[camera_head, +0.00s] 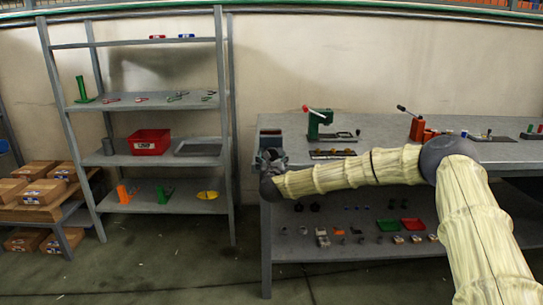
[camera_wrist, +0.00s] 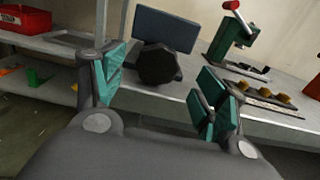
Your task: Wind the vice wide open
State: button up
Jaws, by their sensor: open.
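The vice (camera_head: 270,133) is at the left end of the grey workbench. In the wrist view it shows as dark blue-grey jaw plates (camera_wrist: 165,27) with a round, faceted black knob (camera_wrist: 158,66) facing me. Whether there is a gap between its jaws is hard to tell. My gripper (camera_wrist: 160,88) is open and empty, with its teal finger pads to the left and right of the knob's outline. No contact with the knob shows. In the head view my gripper (camera_head: 270,160) is at the bench's left front corner and partly hides the vice.
A green press with a red handle (camera_head: 318,118) stands right of the vice, with a tray of brownish pieces (camera_head: 332,154) in front. A red lever tool (camera_head: 417,128) is farther right. A shelf rack with a red bin (camera_head: 149,142) stands left. Open floor lies before the bench.

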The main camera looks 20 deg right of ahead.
aim_at(271, 154)
jog(key=shift+x, duration=2.35)
jog(key=c, duration=1)
